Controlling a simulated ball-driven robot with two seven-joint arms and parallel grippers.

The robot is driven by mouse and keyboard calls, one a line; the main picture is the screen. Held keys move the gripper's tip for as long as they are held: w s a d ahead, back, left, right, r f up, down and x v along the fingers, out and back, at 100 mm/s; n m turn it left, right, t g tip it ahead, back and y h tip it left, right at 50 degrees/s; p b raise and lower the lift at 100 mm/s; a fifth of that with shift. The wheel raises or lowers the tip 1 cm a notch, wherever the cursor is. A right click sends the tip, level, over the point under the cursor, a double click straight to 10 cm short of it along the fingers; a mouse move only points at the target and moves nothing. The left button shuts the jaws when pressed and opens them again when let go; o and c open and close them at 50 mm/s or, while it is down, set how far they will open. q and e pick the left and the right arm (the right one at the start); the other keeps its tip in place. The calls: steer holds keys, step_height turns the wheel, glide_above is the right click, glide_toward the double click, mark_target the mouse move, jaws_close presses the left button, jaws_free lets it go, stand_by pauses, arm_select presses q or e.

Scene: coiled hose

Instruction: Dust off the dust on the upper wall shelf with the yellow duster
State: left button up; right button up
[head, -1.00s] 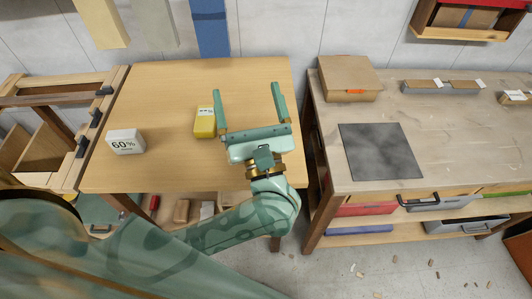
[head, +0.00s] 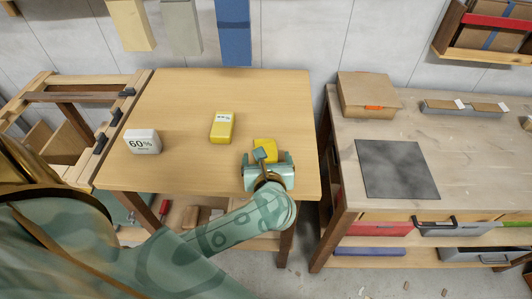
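My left gripper (head: 268,170) is over the right front part of the wooden table (head: 170,95), seen from behind and above. A yellow object (head: 265,148) shows just beyond it, partly covered by the gripper; it may be the duster, but I cannot tell. The fingers are hidden, so I cannot see whether they hold it. A yellow block with a white label (head: 222,127) stands on the table to its left, apart from the gripper. A wall-mounted wooden shelf (head: 450,50) is cut off at the upper right; I see no clear dust on it. My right gripper is out of view.
A white "60%" box (head: 142,141) stands at the table's left. A second workbench (head: 465,150) at the right holds a cardboard box (head: 367,95), a dark square plate (head: 397,168) and small trays (head: 465,108). A narrow gap separates the tables. Coloured panels (head: 234,30) hang behind.

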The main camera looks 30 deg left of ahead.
mark_target(266, 149)
arm_select(q)
steer(key=b+x, duration=0.1)
steer(key=x, duration=0.4)
steer(key=shift+a, duration=0.2)
steer(key=c, duration=1.1)
steer(key=shift+o, duration=0.2)
